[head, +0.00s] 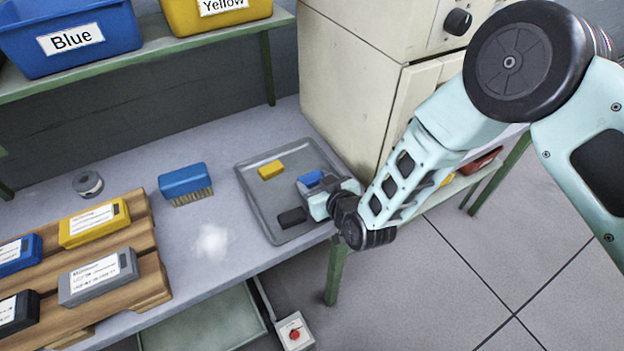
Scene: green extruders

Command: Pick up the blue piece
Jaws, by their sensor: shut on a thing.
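The blue piece (309,178) is in the right part of a grey tray (250,205) on the table. My gripper (309,186) reaches into the tray from the right and is shut on the blue piece. The gripper hides part of the piece, and I cannot tell whether the piece touches the tray floor. A yellow piece (271,170) lies at the back of the tray, and a black piece (292,217) lies near its front.
A blue brush (184,181) and white powder (212,242) lie left of the tray. A wooden rack (150,270) with labelled blocks is further left. A cream machine (345,80) stands close behind the tray. Blue (95,60) and yellow (190,20) bins sit on a shelf.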

